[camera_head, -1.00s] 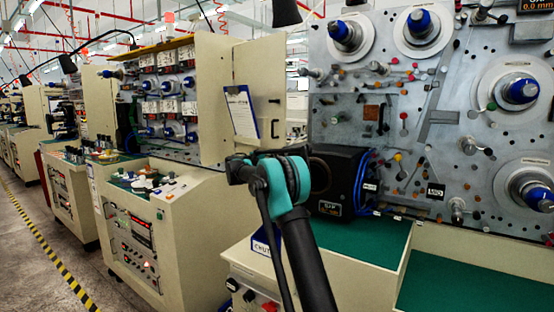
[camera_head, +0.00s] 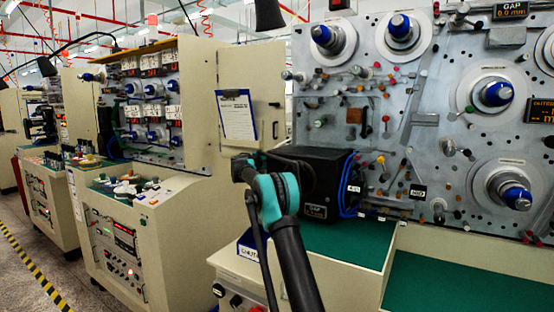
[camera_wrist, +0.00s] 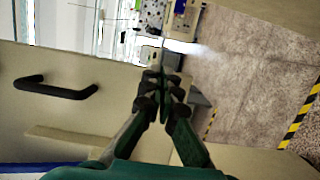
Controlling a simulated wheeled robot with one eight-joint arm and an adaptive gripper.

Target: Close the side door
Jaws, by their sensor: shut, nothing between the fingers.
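The side door is a cream panel (camera_head: 262,72) on the winding machine at the middle left. It stands open, with a blue-edged clipboard (camera_head: 237,115) and a dark handle (camera_head: 276,129) on its face. In the wrist view the door (camera_wrist: 100,112) fills the left side, with its black handle (camera_wrist: 55,88) at the far left. My gripper (camera_wrist: 162,75) is shut and empty, close to the door's edge in that view; I cannot tell whether it touches. In the head view my arm hides the lower part of the door, and my fingertips cannot be made out.
A black box (camera_head: 318,180) and a panel of blue-capped spindles (camera_head: 497,93) stand to the right, above a green worktop (camera_head: 345,240). The open machine's console (camera_head: 120,235) is at left. A yellow-black floor line (camera_head: 35,270) marks the aisle.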

